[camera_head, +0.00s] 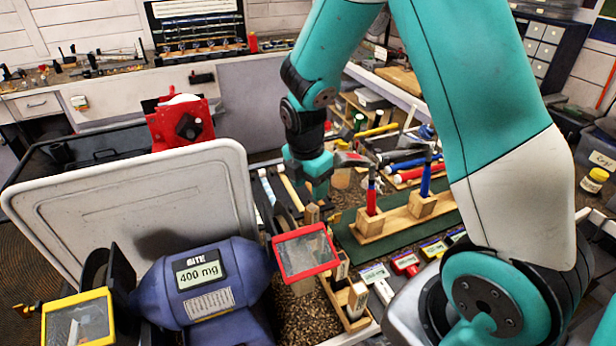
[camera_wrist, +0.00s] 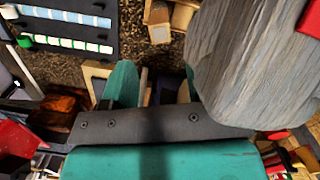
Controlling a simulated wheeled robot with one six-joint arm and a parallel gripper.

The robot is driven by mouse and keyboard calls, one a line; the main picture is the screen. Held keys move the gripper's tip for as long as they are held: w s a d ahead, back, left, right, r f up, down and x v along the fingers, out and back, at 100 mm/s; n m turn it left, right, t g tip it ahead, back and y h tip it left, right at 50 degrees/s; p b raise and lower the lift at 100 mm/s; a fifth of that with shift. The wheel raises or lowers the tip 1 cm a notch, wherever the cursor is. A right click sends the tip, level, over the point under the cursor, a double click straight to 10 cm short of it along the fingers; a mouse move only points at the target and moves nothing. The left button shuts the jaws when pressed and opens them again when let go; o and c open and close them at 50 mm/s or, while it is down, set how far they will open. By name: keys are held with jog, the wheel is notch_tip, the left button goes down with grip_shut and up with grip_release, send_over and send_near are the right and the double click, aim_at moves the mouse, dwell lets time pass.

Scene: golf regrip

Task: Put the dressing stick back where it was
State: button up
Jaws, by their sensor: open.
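My gripper (camera_head: 318,188) hangs beside the right wheel of the purple bench grinder (camera_head: 215,285), above the grit-filled tray. In the wrist view my gripper (camera_wrist: 157,84) has its two teal fingers apart. A narrow tan edge and something dark show between them; I cannot tell whether these lie in the jaws or below. The grinder's grey wheel (camera_wrist: 248,65) fills the upper right of the wrist view, very near the right finger. Small wooden blocks (camera_head: 357,298) stand at the tray's edge. I cannot tell which piece, if any, is the dressing stick.
A red-framed eye shield (camera_head: 305,253) sits just in front of my gripper. A wooden rack (camera_head: 400,215) holds red- and blue-handled hammers to the right. A large pale lid (camera_head: 135,200) stands behind the grinder. The area around my gripper is crowded.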

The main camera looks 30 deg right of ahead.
jog(key=s+a+r+m+y, duration=0.1)
jog(key=s+a+r+m, duration=0.1)
jog(key=s+a+r, duration=0.2)
jog(key=s+a+r+m+y, duration=0.1)
jog(key=s+a+r+m, duration=0.2)
jog(key=a+r, duration=0.1)
jog(key=s+a+r+m+y, duration=0.1)
jog(key=s+a+r+m, duration=0.2)
jog(key=s+a+r, duration=0.1)
jog(key=shift+s+r+y+b, duration=0.3)
jog(key=shift+r+y+b, duration=0.1)
jog(key=shift+r, duration=0.25)
jog(key=s+a+r+m+y, duration=0.1)
jog(key=s+a+r+m, duration=0.2)
jog(key=s, duration=0.6)
jog(key=shift+a+m+y, duration=0.3)
jog(key=shift+a+m, duration=0.4)
jog(key=shift+m, duration=0.4)
